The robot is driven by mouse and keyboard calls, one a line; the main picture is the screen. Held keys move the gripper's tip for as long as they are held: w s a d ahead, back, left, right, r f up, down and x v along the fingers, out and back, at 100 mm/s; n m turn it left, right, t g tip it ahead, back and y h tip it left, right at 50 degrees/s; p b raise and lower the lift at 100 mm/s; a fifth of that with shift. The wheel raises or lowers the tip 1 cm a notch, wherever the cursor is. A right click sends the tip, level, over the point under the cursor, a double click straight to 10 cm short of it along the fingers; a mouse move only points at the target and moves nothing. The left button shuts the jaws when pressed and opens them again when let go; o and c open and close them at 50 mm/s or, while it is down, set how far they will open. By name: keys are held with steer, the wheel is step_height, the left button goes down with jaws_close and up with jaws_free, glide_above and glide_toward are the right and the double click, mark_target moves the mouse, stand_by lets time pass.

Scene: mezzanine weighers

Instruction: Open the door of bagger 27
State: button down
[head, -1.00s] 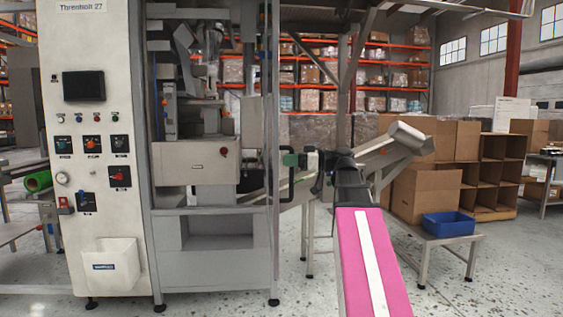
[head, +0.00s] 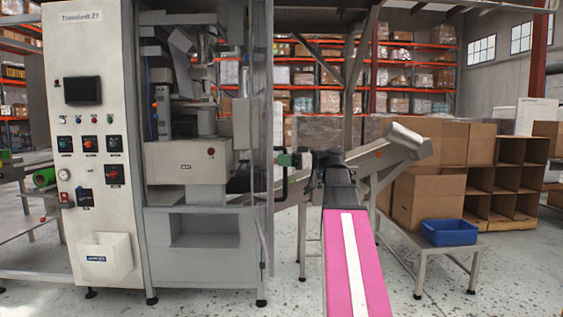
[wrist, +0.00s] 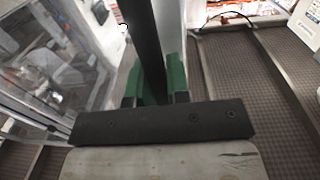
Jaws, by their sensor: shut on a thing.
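Bagger 27 is the tall machine whose pale control cabinet (head: 98,200) reads something like "Threnholt 27" at the top left of the head view. Its clear framed door (head: 263,130) is at the machine's right side, and its panel shows at the left of the wrist view (wrist: 50,65). My gripper (head: 288,160) is at the door's black handle (head: 283,188). In the wrist view its green fingers (wrist: 155,85) are shut around the dark upright handle bar (wrist: 146,40). How far the door stands open is hard to tell.
A sloping conveyor (head: 375,158) stands behind my pink and black arm. A low table (head: 420,243) with a blue bin (head: 449,232) is to the right, before cardboard boxes (head: 430,200). Speckled floor (head: 400,295) is clear in front.

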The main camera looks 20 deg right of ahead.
steer(key=shift+s+a, duration=0.1)
steer(key=shift+s, duration=0.15)
steer(key=c, duration=1.2)
jaws_free()
steer(key=shift+o, duration=0.5)
steer(key=shift+w, duration=0.1)
steer(key=v, duration=1.1)
